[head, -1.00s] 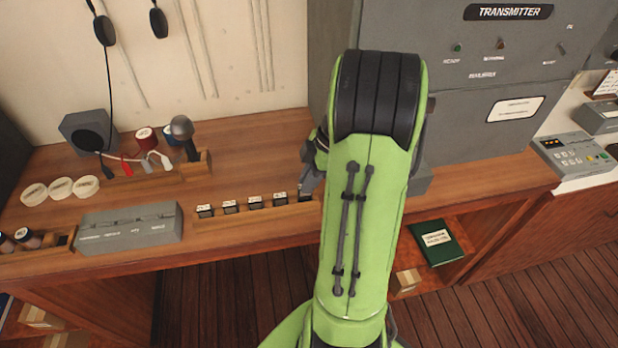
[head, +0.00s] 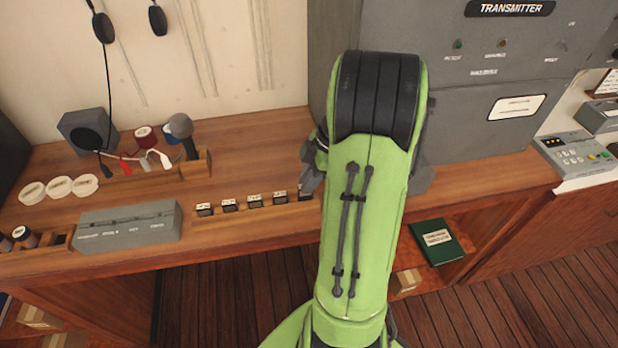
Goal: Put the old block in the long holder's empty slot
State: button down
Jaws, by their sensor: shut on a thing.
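The long holder (head: 240,217) is a low wooden rail on the desk, left of my arm. Several dark blocks with white tops, such as the leftmost block (head: 205,209), stand in a row in it. My gripper (head: 306,193) is at the holder's right end, partly hidden behind my green arm. It is shut on a dark block (head: 305,198), of which only a little shows by the fingertips. I cannot tell whether this block sits in the slot or just above it. The right end of the holder is hidden by my arm.
A grey box (head: 128,227) stands left of the holder. Behind it are a wooden rack (head: 195,167) with a microphone, white discs (head: 58,187) and a dark speaker (head: 88,133). The grey transmitter cabinet (head: 470,130) rises behind and right of my arm. Bare desk lies behind the holder.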

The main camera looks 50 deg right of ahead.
jog(key=shift+f+b, duration=0.7)
jog(key=shift+b, duration=0.15)
dwell(1.4)
jog(key=c, duration=1)
grip_release()
jog(key=shift+c, duration=0.2)
notch_tip(320, 180, up, 10)
jog(key=p, duration=0.3)
jog(key=shift+p, duration=0.35)
jog(key=shift+a, duration=0.1)
